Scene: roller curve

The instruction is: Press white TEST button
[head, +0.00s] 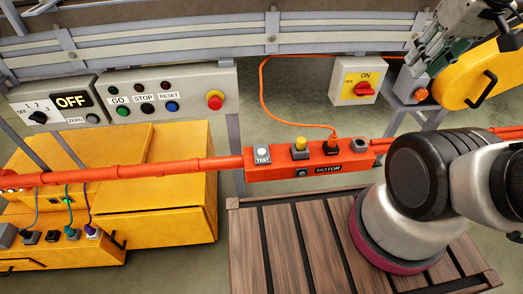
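The white TEST button (263,150) sits on the top left of an orange box (312,174), just above a small TEST label. The box is marked MOTOR and is mounted on an orange rail. My arm reaches in from the right edge, and its large grey and black joints stand to the right of the box, over the wooden slats. Nothing covers the button in the head view. My gripper is not visible in this view.
The box also carries a yellow knob (301,143) and an orange plug with a cable (333,145). A GO/STOP/RESET panel (189,87) and a red-and-yellow ON/OFF switch (363,87) are behind. Yellow cabinets (160,195) stand left. A wooden slatted platform (252,240) lies in front.

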